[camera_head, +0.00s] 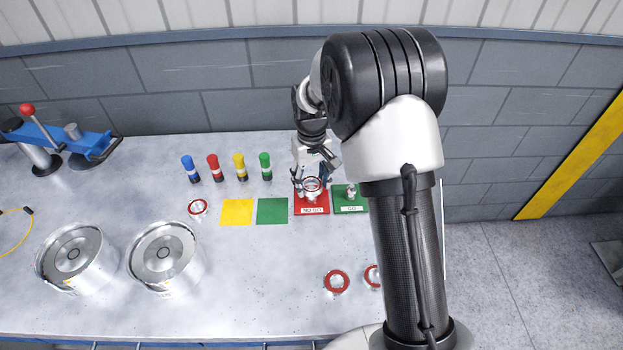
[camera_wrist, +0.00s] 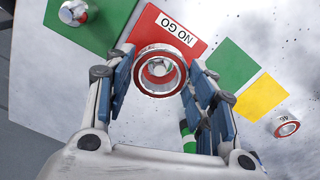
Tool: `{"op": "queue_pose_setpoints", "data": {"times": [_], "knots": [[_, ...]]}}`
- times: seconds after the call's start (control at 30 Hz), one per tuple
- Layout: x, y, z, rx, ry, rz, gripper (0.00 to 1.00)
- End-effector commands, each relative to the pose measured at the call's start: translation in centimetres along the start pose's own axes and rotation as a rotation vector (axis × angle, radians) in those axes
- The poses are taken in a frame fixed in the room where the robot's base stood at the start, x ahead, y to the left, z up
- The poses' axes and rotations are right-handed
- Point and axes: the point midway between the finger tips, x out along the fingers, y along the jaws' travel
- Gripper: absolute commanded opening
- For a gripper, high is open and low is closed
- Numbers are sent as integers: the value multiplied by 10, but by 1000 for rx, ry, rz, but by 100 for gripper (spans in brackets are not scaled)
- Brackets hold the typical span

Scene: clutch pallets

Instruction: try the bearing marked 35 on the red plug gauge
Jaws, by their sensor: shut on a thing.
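My gripper (camera_head: 313,181) is shut on a bearing (camera_head: 312,188), a silver ring with a red face, above the red plate marked NO GO (camera_head: 311,210). The wrist view shows the bearing (camera_wrist: 160,92) between the fingers, with the red plate (camera_wrist: 148,33) behind it. A shiny round metal piece, seemingly the red gauge's plug (camera_wrist: 159,68), shows inside its bore. I cannot tell whether the bearing is around the plug or only above it. The number on it is not legible. The green GO plate (camera_head: 349,208) with its metal plug (camera_head: 352,191) stands just right.
A loose bearing (camera_head: 198,208) lies left of the yellow square (camera_head: 238,212) and green square (camera_head: 272,211). Two bearings (camera_head: 336,281) (camera_head: 372,276) lie near the front. Several coloured cylinders (camera_head: 239,168) stand behind. Two metal drums (camera_head: 163,253) (camera_head: 75,254) and a blue press (camera_head: 65,140) are left.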

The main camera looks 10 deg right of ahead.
Motion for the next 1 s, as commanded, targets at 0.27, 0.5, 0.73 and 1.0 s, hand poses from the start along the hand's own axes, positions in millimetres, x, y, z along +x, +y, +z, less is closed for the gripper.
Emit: {"op": "queue_pose_setpoints", "data": {"times": [0.27,0.5,0.73,1.0], "knots": [[1,0,0,0,1,0,21],[1,0,0,0,1,0,56],[1,0,0,0,1,0,72],[1,0,0,0,0,0,74]]}}
